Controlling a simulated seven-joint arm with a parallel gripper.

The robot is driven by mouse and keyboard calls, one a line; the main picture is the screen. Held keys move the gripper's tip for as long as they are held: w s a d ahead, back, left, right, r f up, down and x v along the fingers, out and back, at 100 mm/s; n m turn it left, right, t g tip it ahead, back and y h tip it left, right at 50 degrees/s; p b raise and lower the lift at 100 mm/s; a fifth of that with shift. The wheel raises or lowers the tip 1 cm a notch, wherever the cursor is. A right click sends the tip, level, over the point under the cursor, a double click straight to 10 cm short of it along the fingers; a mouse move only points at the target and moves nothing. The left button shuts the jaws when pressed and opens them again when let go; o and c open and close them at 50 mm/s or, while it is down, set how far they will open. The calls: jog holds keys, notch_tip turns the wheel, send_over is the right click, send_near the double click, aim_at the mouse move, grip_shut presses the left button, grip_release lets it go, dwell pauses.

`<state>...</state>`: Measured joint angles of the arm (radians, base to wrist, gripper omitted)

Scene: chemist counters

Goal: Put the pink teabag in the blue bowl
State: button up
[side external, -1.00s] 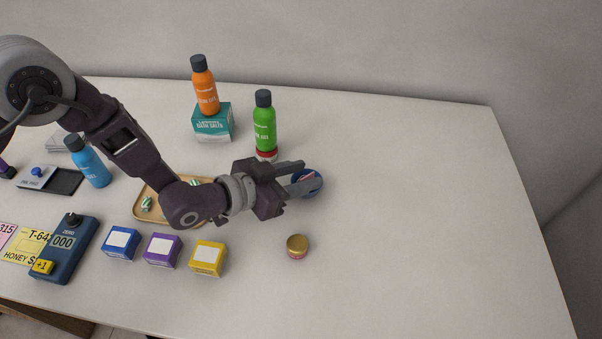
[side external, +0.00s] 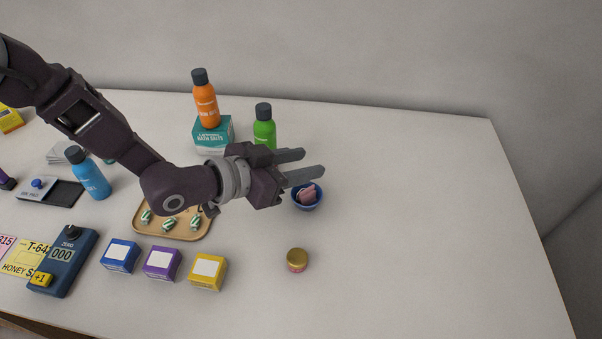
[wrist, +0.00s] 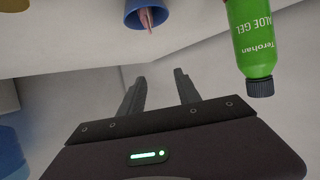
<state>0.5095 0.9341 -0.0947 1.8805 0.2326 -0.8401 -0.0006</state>
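The blue bowl (side external: 308,205) stands on the counter right of the middle in the side view. The pink teabag (side external: 307,192) lies in it, tilted, with its upper part above the rim. In the wrist view the blue bowl (wrist: 146,12) shows at the top edge with the pink teabag (wrist: 150,22) poking out. My gripper (side external: 314,164) is above and just behind the bowl in the side view, fingers apart and empty. In the wrist view its fingers (wrist: 160,90) are also spread with nothing between them.
The green aloe gel bottle (side external: 264,130) stands behind my gripper. An orange bottle (side external: 206,102) stands on a teal box (side external: 214,137). A wooden tray (side external: 186,236) with several striped pieces lies under my arm. The counter's right side is clear.

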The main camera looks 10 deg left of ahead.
dwell(0.4)
jog(key=s+a+r+n+y, duration=0.2)
jog(key=a+r+y, duration=0.1)
jog(key=a+r, duration=0.65)
jog(key=s+a+r+n+y, duration=0.3)
jog(key=a+r, duration=0.4)
jog(key=a, duration=0.6)
jog(key=s+a+n+g+y, duration=0.1)
jog(key=s+a, duration=0.5)
jog(key=s, duration=0.6)
jog(key=s+a+n+g+y, duration=0.2)
jog(key=s+a, duration=0.5)
jog(key=s, duration=0.6)
jog(key=shift+s+r+n+g+y, duration=0.2)
jog(key=shift+r+n+g+y, duration=0.15)
jog(key=shift+n+g, duration=0.15)
